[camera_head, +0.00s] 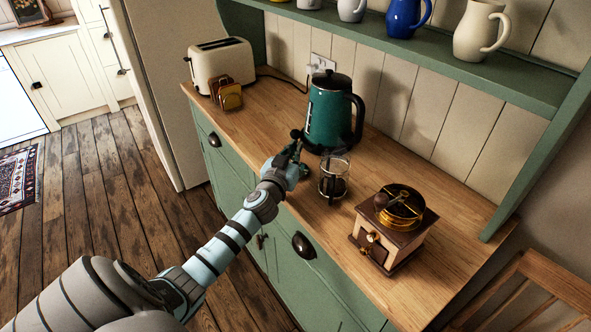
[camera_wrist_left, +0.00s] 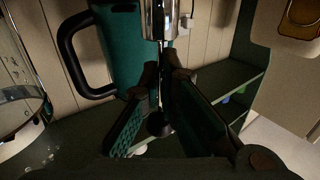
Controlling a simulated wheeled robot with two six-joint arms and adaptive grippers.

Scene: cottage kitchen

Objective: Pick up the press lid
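The glass press (camera_head: 334,180) stands on the wooden counter; its large glass body also shows at the left of the left wrist view (camera_wrist_left: 18,85). The press lid shows in the left wrist view as a chrome part (camera_wrist_left: 159,18) with a thin rod and a black knob (camera_wrist_left: 158,124). My left gripper (camera_head: 297,148) is beside the press, in front of the kettle. Its fingertips (camera_wrist_left: 165,76) are close together around the lid's rod and look shut on it. In the head view the black knob shows above the fingertips; the gripper hides the chrome part. My right gripper is out of view.
A teal kettle (camera_head: 327,110) stands just behind the gripper. A coffee grinder (camera_head: 391,229) is at the right, and a cream toaster (camera_head: 220,64) with a toast rack (camera_head: 228,94) at the far left. A green shelf (camera_head: 450,78) with mugs hangs above.

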